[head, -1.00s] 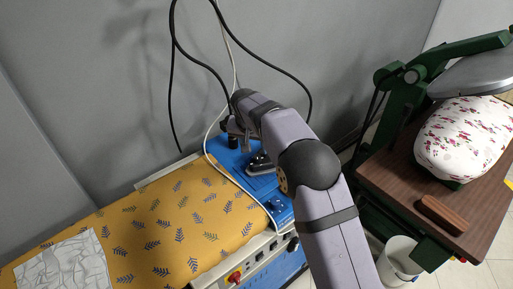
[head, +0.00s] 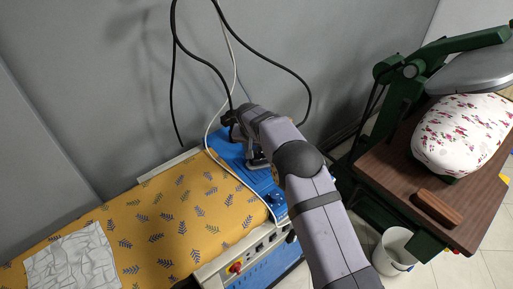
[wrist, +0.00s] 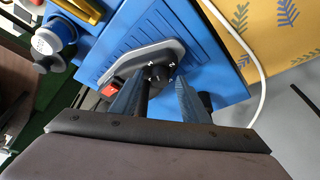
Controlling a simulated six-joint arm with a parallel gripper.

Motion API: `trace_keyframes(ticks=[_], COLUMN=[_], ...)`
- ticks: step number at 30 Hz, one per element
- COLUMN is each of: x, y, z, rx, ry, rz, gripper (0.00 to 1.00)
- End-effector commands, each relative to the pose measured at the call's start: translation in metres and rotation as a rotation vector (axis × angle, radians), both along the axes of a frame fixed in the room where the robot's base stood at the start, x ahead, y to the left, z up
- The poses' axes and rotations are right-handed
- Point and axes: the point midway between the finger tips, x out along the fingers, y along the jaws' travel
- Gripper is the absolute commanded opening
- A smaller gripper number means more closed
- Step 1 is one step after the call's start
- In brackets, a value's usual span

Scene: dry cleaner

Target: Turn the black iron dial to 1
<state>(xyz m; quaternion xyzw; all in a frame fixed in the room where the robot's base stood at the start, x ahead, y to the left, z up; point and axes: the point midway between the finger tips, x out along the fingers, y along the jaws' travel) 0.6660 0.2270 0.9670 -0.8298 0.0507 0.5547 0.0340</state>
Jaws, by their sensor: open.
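The black iron dial (wrist: 159,77) is a small round knob with white marks around it, on the grey body of an iron (wrist: 125,65). The iron rests on a blue ribbed surface and also shows in the head view (head: 257,161), partly behind my arm. My gripper (wrist: 158,84) is open in the wrist view, its two blue-grey fingers on either side of the dial in the picture. I cannot tell whether the fingertips touch it or are level with it. The number the dial points to is too small to read. In the head view my arm hides the dial.
A red switch (wrist: 110,90) sits beside the dial. A blue and grey knob (wrist: 46,42) stands at the left. A white cable (head: 233,175) runs past the blue unit. A yellow leaf-patterned board (head: 165,220) lies left, and a green press (head: 405,70) stands right.

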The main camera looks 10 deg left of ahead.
Motion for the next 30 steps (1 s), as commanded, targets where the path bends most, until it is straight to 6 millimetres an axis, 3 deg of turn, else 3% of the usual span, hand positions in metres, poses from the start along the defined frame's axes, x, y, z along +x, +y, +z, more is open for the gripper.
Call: trace_keyframes(ticks=[8,14,30], x=[0.0007,0.0006,0.0004], y=[-0.0001,0.0000,-0.0008], z=[-0.0011,-0.0011,-0.0011], rx=[0.000,0.000,0.000], ry=[-0.001,-0.001,0.000], rz=[0.000,0.000,0.129], gripper=[0.41,0.01,0.01])
